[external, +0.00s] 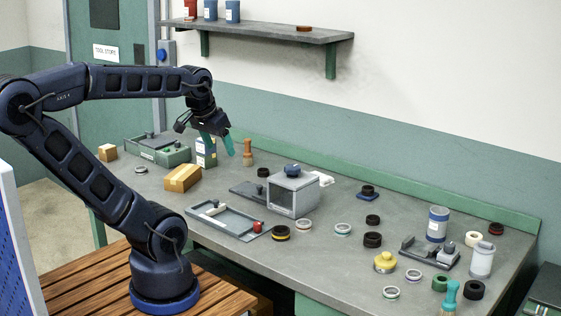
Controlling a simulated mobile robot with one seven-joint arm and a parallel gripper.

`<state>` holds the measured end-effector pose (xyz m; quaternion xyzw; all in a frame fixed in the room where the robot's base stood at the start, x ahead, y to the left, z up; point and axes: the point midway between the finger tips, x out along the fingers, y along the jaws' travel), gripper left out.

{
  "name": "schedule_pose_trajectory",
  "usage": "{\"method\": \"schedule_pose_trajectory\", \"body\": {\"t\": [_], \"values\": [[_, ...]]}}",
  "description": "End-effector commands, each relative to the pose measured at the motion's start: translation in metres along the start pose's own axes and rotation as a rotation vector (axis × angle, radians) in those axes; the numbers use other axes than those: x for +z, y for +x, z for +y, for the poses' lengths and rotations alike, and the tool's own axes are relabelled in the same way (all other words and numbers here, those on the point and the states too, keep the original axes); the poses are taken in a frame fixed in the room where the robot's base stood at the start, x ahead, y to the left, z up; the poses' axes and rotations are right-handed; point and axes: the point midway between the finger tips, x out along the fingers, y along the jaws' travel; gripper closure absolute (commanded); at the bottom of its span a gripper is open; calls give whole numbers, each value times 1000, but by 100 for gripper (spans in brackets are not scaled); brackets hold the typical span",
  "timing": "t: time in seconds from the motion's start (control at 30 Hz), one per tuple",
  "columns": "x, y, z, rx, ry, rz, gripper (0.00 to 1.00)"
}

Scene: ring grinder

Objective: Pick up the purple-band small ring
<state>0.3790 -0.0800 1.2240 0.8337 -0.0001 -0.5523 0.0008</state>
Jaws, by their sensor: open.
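My gripper (218,145) is open and empty, its two teal fingers pointing down above the back left part of the bench (215,258). Several small pale rings lie flat on the bench, well to the right of my gripper and apart from it. One pale ring (391,292) near the front right edge seems to have a purplish band, but it is too small to be sure. Other pale rings with greenish or bluish bands lie near it (413,276), in the middle (342,229) and just left of that (309,227).
A grey box machine (293,193) stands mid-bench, with a shallow tray (222,220) in front. A cardboard box (182,178) and blue-white carton (206,152) are near my gripper. A yellow-topped weight (385,262), a grey fixture (428,252), jars and dark rings crowd the right.

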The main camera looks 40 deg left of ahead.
Motion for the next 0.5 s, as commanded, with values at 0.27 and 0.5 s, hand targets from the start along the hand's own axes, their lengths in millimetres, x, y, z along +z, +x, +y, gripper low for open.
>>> {"method": "schedule_pose_trajectory", "body": {"t": [0.27,0.5], "values": [[-2,1,1,0,13,-6,32],[-29,18,11,-7,185,-78,32]]}}
